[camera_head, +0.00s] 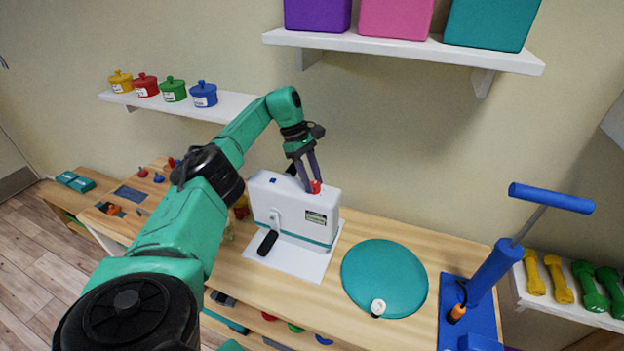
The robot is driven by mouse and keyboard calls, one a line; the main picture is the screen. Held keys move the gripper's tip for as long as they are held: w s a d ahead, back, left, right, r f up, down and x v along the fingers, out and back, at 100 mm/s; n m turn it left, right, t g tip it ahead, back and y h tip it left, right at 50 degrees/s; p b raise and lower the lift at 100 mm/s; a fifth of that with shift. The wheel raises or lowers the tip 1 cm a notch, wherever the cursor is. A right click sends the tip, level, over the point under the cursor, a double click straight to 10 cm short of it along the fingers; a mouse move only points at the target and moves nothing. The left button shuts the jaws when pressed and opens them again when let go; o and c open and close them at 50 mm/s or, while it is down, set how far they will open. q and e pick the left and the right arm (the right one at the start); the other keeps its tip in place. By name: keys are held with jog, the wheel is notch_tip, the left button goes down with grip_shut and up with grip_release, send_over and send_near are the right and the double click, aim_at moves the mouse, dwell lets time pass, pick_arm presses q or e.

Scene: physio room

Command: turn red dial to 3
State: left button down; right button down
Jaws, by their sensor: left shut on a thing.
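The red dial (316,187) sits on top of a white box-shaped device (300,207) on the wooden table. My left arm comes in from the left and reaches over the device. My left gripper (311,184) points down from above and is shut on the red dial. The dial's markings and its setting are too small or hidden to read. The device has a black-handled crank (268,242) on its front, a blue part on top at its left and a label. My right gripper is not in view.
A teal disc (385,278) lies to the right of the device, with a small white knob-like object (378,307) at its front edge. A blue pump-like device (490,275) stands further right. Shelves with colored pots (174,90) and bins (395,17) hang on the wall behind.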

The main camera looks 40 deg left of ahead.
pick_arm(q)
jog(key=shift+r, duration=0.1)
jog(key=shift+c, duration=2.3)
grip_release()
jog(key=shift+a+r, duration=0.1)
jog(key=b+v, duration=0.1)
jog(key=v, duration=0.3)
jog(key=shift+r, duration=0.3)
jog(key=shift+v, duration=0.8)
jog(key=shift+a+r+p, duration=0.25)
jog(key=shift+r+p, duration=0.1)
jog(key=shift+r, duration=0.1)
